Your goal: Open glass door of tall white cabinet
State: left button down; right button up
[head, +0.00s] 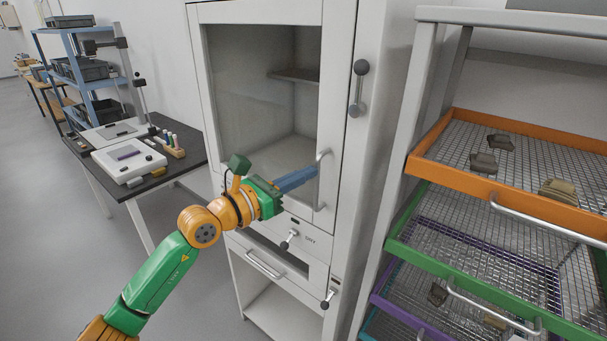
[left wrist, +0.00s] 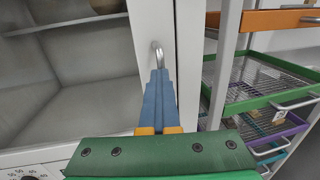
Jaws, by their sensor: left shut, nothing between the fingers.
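The tall white cabinet (head: 375,130) stands in the middle of the head view. Its glass door (head: 250,100) looks closed, and a shelf shows through the pane. A vertical metal bar handle (head: 321,190) sits on the right side of the door frame; its upper part also shows in the left wrist view (left wrist: 157,48). My left gripper (head: 314,174) has its blue fingers shut, pointing at the handle. In the left wrist view the fingertips (left wrist: 159,76) are just below the handle's upper end in the picture; I cannot tell whether they touch it. My right gripper is out of view.
A rack with orange (head: 480,185) and green (head: 440,265) mesh trays holding sherds stands close on the right. A lever (head: 358,88) is on the cabinet's side. A black-topped bench (head: 180,165) with instruments stands left. The floor (head: 60,240) at left is clear.

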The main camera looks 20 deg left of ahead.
pick_arm(q)
jog(key=shift+r, duration=0.3)
jog(key=c, duration=1.2)
grip_release()
jog(key=shift+w+a+f, duration=0.1)
jog(key=shift+w+a, duration=0.1)
jog(key=shift+a, duration=0.05)
jog(key=shift+f, duration=0.2)
jog(key=shift+f, duration=0.1)
